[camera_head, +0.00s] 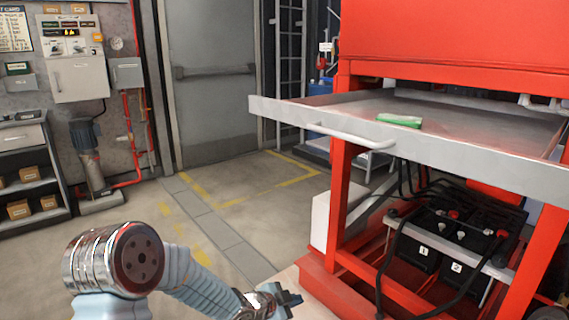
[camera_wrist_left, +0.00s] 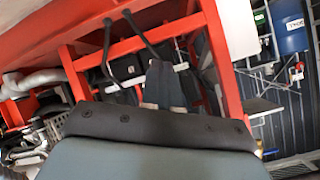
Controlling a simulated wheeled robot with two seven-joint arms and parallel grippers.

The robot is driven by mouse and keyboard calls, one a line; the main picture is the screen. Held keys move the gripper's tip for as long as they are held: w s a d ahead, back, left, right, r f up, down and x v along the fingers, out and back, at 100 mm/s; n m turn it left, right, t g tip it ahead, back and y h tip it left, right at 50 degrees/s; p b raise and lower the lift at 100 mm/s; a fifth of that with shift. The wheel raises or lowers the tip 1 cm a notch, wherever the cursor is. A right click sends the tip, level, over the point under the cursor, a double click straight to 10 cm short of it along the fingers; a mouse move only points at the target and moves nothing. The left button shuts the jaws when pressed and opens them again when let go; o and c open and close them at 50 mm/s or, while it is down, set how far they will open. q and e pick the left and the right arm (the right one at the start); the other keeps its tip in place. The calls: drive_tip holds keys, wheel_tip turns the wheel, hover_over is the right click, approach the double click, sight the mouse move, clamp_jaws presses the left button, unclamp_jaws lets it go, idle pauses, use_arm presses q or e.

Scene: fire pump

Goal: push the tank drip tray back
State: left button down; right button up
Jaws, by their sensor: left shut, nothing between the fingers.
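The tank drip tray (camera_head: 450,155) is a wide, shallow grey metal tray below the red tank (camera_head: 450,40) in the head view. It is slid out of the red frame toward the front left, with a bar handle (camera_head: 350,136) on its front wall. A green item (camera_head: 400,120) lies inside it near the front wall. My left gripper (camera_head: 290,299) is low at the bottom of the head view, well below the tray and apart from it. Its fingers are shut and empty in the left wrist view (camera_wrist_left: 165,82). My right gripper is not in view.
Below the tray, the red frame (camera_head: 340,200) holds black batteries (camera_head: 440,240) and cables. A white box (camera_head: 335,215) stands at the frame's left side. Open floor (camera_head: 225,215) lies to the left, before a grey door (camera_head: 215,90). Shelves (camera_head: 35,180) stand far left.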

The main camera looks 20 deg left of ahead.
use_arm(q)
drive_tip(key=w+a+r+m+t+h+b, duration=0.1)
drive_tip(key=a+r+m+t+h, duration=0.1)
drive_tip(key=r+m, duration=0.95)
drive_tip(key=w+a+r+m+t+h+b, duration=0.15)
drive_tip(key=r+m, duration=0.35)
drive_tip(key=r, duration=1.3)
drive_tip(key=m+t, duration=0.1)
drive_tip(key=m, duration=1.3)
approach(294, 116)
drive_tip(key=shift+h, duration=0.25)
drive_tip(key=x, duration=0.7)
drive_tip(key=shift+a+f+p, duration=0.1)
drive_tip(key=shift+a+p, duration=0.05)
drive_tip(key=shift+p, duration=0.15)
